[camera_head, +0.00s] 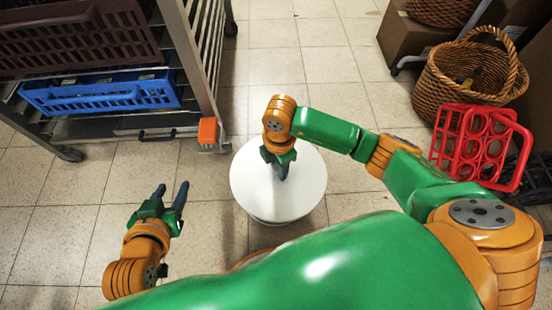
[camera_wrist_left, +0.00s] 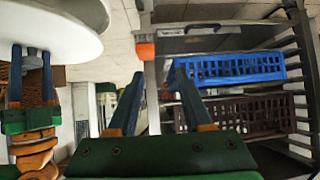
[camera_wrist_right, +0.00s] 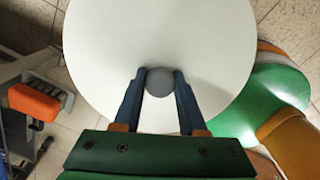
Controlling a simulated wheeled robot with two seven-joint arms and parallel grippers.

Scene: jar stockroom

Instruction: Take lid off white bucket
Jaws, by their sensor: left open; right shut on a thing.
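The white bucket (camera_wrist_left: 92,10) stands on the floor, seen from above in the head view with its round white lid (camera_head: 302,180) covering its top. My right gripper (camera_head: 281,170) is over the middle of the lid. In the right wrist view its fingers are shut on the grey knob (camera_wrist_right: 159,83) at the lid's centre. I cannot tell whether there is a gap between lid and bucket. My left gripper (camera_head: 171,190) is open and empty, to the left of the bucket and apart from it. It also shows in the left wrist view (camera_wrist_left: 158,75).
A metal rack (camera_head: 190,60) with a brown crate (camera_head: 75,40) and a blue crate (camera_head: 100,95) stands at the upper left. Wicker baskets (camera_head: 450,95), a cardboard box (camera_head: 408,42) and a red bottle carrier (camera_head: 478,145) are at the right. The tiled floor behind the bucket is clear.

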